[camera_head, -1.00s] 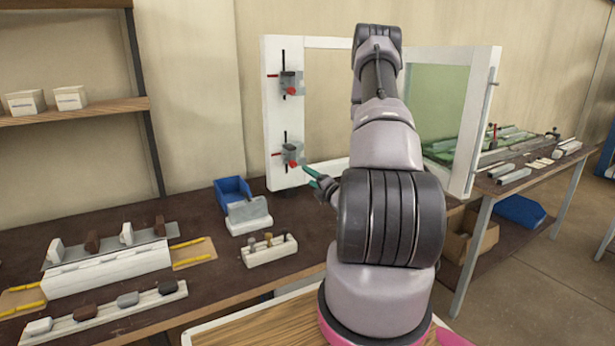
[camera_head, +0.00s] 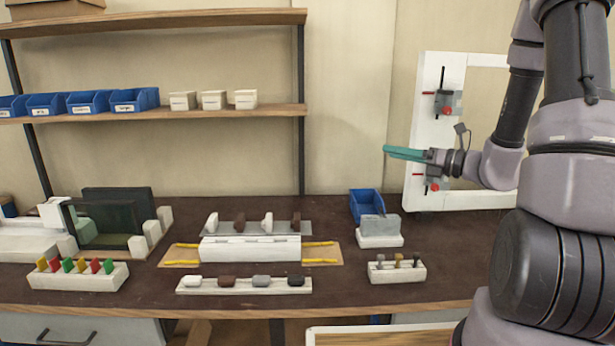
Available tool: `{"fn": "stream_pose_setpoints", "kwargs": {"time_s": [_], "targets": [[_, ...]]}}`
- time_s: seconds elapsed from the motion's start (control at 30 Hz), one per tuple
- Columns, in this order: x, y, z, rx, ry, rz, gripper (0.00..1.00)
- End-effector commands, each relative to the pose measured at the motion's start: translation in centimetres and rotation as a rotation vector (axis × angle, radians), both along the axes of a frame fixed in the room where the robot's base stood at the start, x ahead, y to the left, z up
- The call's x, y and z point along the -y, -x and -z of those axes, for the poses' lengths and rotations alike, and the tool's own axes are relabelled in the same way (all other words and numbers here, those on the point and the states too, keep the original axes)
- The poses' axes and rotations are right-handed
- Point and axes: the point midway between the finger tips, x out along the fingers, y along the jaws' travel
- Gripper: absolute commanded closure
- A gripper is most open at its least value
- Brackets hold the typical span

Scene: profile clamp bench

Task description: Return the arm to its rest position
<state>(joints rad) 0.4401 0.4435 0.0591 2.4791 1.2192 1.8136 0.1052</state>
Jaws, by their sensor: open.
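My gripper (camera_head: 405,153) has green fingers and points left, raised above the bench in front of the white frame (camera_head: 426,126). It holds nothing that I can see. The fingers look close together from this side, so the gap between them is hard to see. My arm fills the right side of the view and hides much of the frame. Two grey clamps with red knobs sit on the frame's left post: the upper clamp (camera_head: 446,102) is in clear view, and the lower clamp (camera_head: 437,178) is partly behind my gripper.
The dark bench (camera_head: 345,270) carries a blue bin (camera_head: 366,204), a grey block on a white base (camera_head: 380,230), a small tool holder (camera_head: 397,271), a white profile fixture (camera_head: 250,248) and a rack with coloured pieces (camera_head: 78,275). A shelf (camera_head: 180,113) with bins hangs behind. The air left of my gripper is clear.

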Motion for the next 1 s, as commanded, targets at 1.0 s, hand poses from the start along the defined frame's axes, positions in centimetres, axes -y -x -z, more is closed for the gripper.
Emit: {"fn": "stream_pose_setpoints", "kwargs": {"time_s": [1.0], "targets": [[1.0, 20.1, -12.0, 1.304, 1.994, -1.083, 0.37]]}}
